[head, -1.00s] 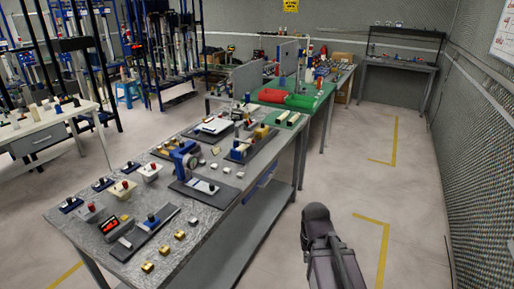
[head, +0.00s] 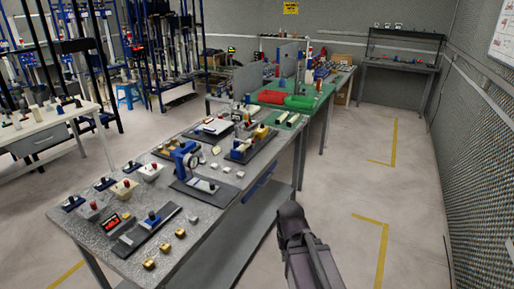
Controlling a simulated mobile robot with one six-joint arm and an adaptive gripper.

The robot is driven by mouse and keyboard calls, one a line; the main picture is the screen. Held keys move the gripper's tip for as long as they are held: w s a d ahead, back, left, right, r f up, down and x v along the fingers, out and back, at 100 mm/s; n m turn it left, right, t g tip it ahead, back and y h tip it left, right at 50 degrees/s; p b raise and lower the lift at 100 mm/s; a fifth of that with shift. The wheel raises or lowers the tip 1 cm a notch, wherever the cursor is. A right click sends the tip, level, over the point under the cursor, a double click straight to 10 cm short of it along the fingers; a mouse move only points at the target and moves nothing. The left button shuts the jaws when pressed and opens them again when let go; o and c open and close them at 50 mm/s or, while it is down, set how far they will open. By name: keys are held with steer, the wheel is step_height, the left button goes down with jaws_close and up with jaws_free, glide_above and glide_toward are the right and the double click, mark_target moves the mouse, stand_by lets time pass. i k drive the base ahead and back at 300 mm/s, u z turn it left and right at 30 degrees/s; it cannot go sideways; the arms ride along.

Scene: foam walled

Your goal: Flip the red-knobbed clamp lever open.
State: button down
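On the near end of the grey workbench (head: 230,208), a pale block with a red knob (head: 125,187) stands near the left edge. A second pale block with a red knob (head: 151,171) stands just behind it. Both are too small to tell which, if either, is the clamp lever, or how a lever stands. My dark arm (head: 298,245) rises at the bottom centre, right of the bench and over the floor, apart from these blocks. No gripper fingers can be made out.
Several small fixtures crowd the bench, among them a blue device (head: 186,158), a dark plate with a red display (head: 113,220) and yellow blocks (head: 165,248). A green-topped table (head: 318,103) adjoins behind. The floor (head: 350,185) to the right is clear.

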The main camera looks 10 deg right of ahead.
mark_target(253, 142)
steer(key=z, duration=0.05)
steer(key=i, duration=1)
steer(key=u, duration=0.05)
